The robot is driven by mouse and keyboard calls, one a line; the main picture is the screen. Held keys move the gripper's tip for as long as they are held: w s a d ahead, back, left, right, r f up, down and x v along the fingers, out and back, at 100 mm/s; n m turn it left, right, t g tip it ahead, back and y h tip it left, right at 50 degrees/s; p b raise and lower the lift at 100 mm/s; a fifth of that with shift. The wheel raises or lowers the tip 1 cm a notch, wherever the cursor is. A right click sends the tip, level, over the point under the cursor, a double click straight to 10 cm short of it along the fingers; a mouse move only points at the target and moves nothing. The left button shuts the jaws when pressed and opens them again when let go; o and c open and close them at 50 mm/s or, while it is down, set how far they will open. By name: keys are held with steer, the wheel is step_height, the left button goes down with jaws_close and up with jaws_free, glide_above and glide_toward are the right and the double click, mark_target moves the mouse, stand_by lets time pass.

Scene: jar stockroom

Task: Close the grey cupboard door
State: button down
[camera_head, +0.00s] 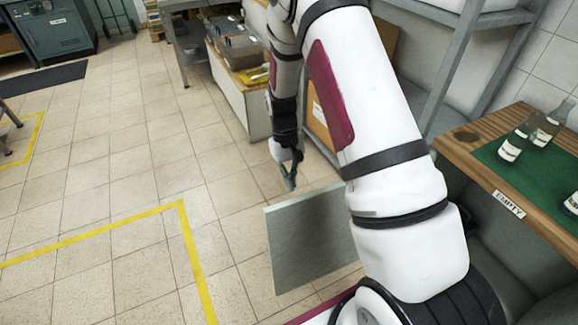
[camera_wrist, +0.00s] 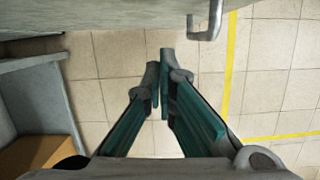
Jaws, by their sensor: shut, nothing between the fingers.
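The grey cupboard door (camera_head: 308,245) stands open in the head view, sticking out over the tiled floor below the wooden bench. My arm hides its right side. In the wrist view the door (camera_wrist: 100,15) fills the top edge, with a metal bar handle (camera_wrist: 207,24) at upper right. My gripper (camera_head: 290,183) points down just beyond the door's far upper edge in the head view. In the wrist view my gripper (camera_wrist: 160,68) is shut and empty, its fingertips near the door face and left of the handle. I cannot tell whether they touch the door.
A wooden bench (camera_head: 480,165) with a green mat, bottles and an "EMPTY" label stands at right. A grey shelf rack (camera_head: 455,62) rises behind it. A grey frame (camera_wrist: 38,85) with a brown box lies left in the wrist view. Yellow-lined floor (camera_head: 90,232) is clear at left.

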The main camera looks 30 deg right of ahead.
steer(key=shift+s+a+f, duration=0.1)
steer(key=shift+s+f, duration=0.1)
steer(key=shift+s, duration=0.55)
steer(key=shift+s+f, duration=0.25)
steer(key=shift+s, duration=0.45)
steer(key=shift+s+a+f, duration=0.1)
steer(key=shift+s+f, duration=0.1)
steer(key=shift+s, duration=0.55)
